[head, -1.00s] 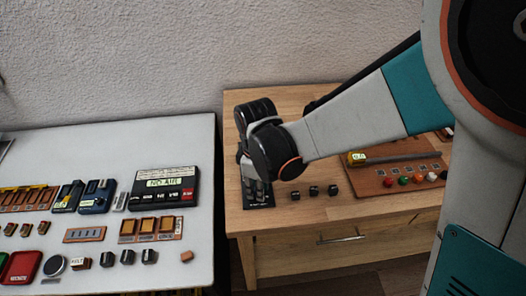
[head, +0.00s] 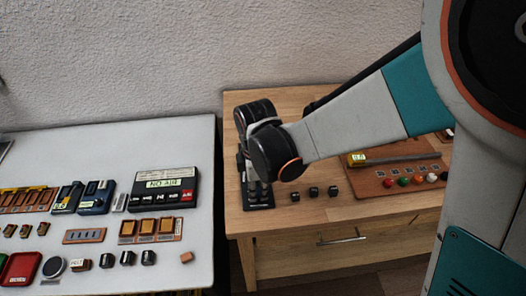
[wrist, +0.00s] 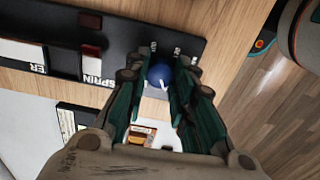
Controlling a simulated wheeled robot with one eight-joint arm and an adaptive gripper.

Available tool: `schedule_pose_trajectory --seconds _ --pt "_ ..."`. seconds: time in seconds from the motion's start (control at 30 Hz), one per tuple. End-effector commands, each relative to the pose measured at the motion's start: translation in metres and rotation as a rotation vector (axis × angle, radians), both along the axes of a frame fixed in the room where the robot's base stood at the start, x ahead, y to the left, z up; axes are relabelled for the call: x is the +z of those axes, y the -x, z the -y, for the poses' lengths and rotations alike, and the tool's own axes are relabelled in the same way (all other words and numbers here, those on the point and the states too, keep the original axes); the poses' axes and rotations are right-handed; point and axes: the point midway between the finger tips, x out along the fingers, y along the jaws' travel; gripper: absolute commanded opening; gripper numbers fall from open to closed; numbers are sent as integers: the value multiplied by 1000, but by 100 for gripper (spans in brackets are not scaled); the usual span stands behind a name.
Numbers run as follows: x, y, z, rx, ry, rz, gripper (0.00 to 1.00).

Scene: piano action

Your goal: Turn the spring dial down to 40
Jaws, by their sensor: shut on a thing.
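The spring dial is a round blue knob (wrist: 160,71) with a small white pointer mark, on a black panel (wrist: 122,42). The panel carries a white label, partly readable as "SPRIN", to the left of the knob in the wrist view. My gripper (wrist: 160,82) is shut on the knob, one finger on each side. Small white scale marks show around the knob, too small to read. In the head view my gripper (head: 256,188) points down onto the black panel (head: 261,207) on the wooden cabinet, and the knob is hidden there.
Several small black knobs (head: 314,191) sit right of the panel. A brown board (head: 377,192) with coloured buttons lies farther right. A white table (head: 60,150) with several devices stands to the left, across a narrow gap.

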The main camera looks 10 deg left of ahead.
Motion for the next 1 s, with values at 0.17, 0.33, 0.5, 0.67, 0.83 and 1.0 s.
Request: schedule_pose_trajectory --seconds 0.17,0.33,0.5,0.67,0.83,1.0 --pt "0 0 0 0 -1 0 0" --pt "0 0 0 0 -1 0 45" --pt "0 0 0 -1 0 0 45" --pt "0 0 0 -4 0 0 45" --pt "0 0 0 -69 0 0 45" --pt "0 0 0 -229 0 0 45"
